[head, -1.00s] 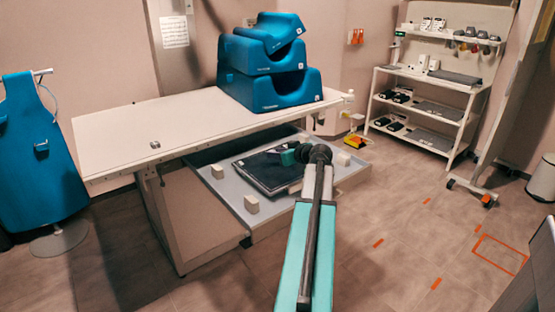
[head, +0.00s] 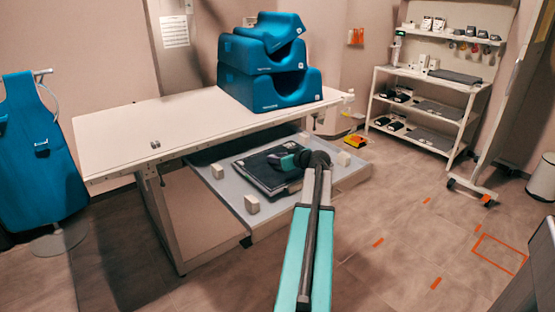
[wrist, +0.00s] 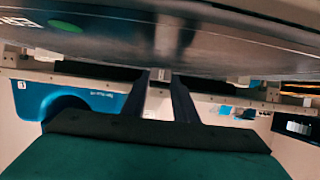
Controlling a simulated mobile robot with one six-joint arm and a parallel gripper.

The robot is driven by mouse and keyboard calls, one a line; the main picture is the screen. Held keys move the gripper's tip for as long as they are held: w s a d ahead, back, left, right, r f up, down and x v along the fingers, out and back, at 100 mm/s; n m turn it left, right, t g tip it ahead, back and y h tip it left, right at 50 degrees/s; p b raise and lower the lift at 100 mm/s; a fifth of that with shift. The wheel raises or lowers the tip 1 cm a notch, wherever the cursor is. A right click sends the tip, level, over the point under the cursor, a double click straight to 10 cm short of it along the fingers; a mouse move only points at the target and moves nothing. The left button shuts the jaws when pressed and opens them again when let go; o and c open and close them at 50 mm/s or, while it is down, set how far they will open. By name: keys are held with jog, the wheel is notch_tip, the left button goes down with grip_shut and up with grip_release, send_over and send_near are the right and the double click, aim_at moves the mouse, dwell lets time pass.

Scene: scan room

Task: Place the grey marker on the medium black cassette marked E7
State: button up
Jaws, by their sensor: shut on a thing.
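The black cassette (head: 262,178) lies flat on the grey pull-out tray under the table. In the wrist view the picture is upside down, and the cassette (wrist: 200,40) fills the top, with a white label reading E7 (wrist: 20,22) and a green oval near it. My gripper (head: 271,158) is low over the cassette in the head view. In the wrist view my gripper (wrist: 160,76) is shut on a small grey piece, the grey marker (wrist: 158,78), mostly hidden between the fingers. I cannot tell whether the marker touches the cassette.
The tray (head: 225,187) has pale blocks near its corners, including one block (head: 252,204) at the front. The white table (head: 150,122) overhangs the tray's back and carries blue foam supports (head: 270,90). A shelf rack (head: 425,100) stands at the right. The floor in front is open.

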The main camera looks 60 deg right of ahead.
jog(key=shift+f, duration=0.2)
jog(key=shift+f, duration=0.15)
jog(key=o, duration=1.1)
jog(key=shift+c, duration=0.2)
jog(key=shift+r, duration=0.2)
jog(key=v, duration=1.2)
jog(key=shift+w+b, duration=0.1)
jog(key=shift+b, duration=0.25)
